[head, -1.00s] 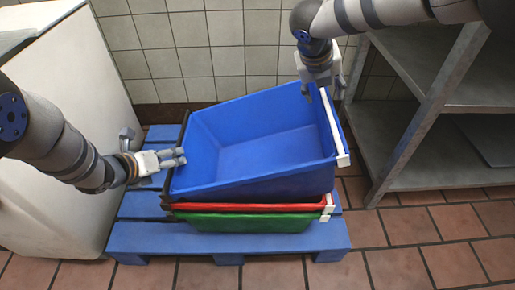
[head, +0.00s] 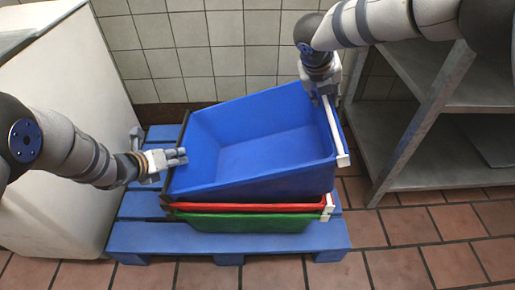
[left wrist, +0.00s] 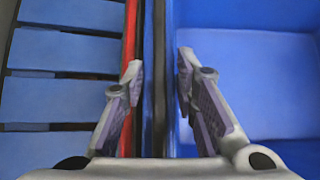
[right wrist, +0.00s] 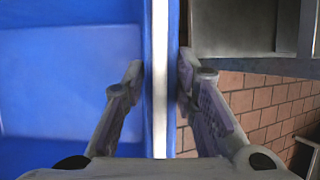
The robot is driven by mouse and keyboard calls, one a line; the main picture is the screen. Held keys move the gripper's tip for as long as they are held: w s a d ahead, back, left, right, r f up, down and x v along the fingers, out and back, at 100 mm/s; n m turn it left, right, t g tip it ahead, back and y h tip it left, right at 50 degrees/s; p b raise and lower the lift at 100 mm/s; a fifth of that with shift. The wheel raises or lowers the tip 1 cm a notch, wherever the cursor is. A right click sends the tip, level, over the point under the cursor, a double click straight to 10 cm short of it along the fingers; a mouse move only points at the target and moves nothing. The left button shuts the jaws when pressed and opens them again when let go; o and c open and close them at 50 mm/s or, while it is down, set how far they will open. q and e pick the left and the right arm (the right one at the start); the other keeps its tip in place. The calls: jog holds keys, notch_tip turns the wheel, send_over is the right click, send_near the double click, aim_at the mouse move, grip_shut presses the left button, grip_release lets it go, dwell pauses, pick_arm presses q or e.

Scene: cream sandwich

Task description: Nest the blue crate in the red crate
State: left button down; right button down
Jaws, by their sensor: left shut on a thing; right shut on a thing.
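The blue crate (head: 262,152) is empty and sits over the red crate (head: 262,207), tilted with its right end higher. Only a thin strip of the red crate's front rim and its right end show in the head view; its inside is hidden. My left gripper (head: 182,156) is shut on the dark left rim of the blue crate; in the left wrist view (left wrist: 157,90) the fingers straddle that rim, with a red edge (left wrist: 130,60) beside it. My right gripper (head: 325,97) is shut on the blue crate's white-edged right rim (right wrist: 160,75).
The red crate is stacked on a green crate (head: 240,222), which stands on a blue pallet (head: 170,240). A white cabinet (head: 60,130) stands at the left and a grey metal shelf (head: 440,175) close at the right. A tiled wall (head: 150,60) is behind. Floor is free in front.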

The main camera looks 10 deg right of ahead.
jog(key=shift+r, duration=0.1)
